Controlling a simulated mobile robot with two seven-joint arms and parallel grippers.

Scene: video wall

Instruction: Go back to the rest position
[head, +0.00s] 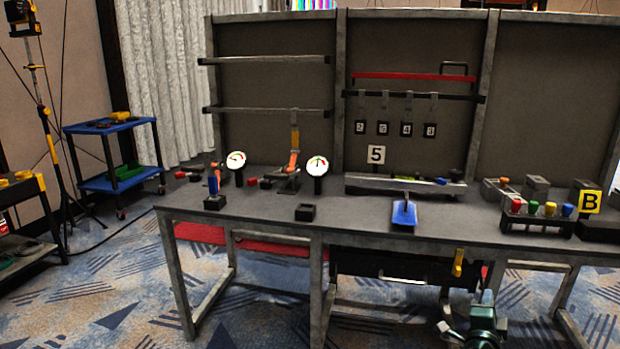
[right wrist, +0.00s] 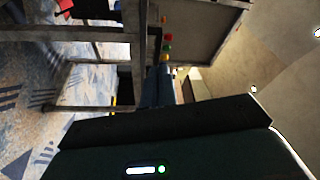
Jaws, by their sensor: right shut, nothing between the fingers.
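My right gripper (head: 449,329) is low in the head view, in front of the bench and below its top. It is shut and empty, apart from everything on the bench. My left gripper is not in view. The long grey workbench (head: 262,207) crosses the head view. In the right wrist view the picture is turned on its side, and a dark housing with a small lit display fills the lower part. The fingertips cannot be made out there.
A blue cart (head: 112,128) stands left. Carpet in front is clear.

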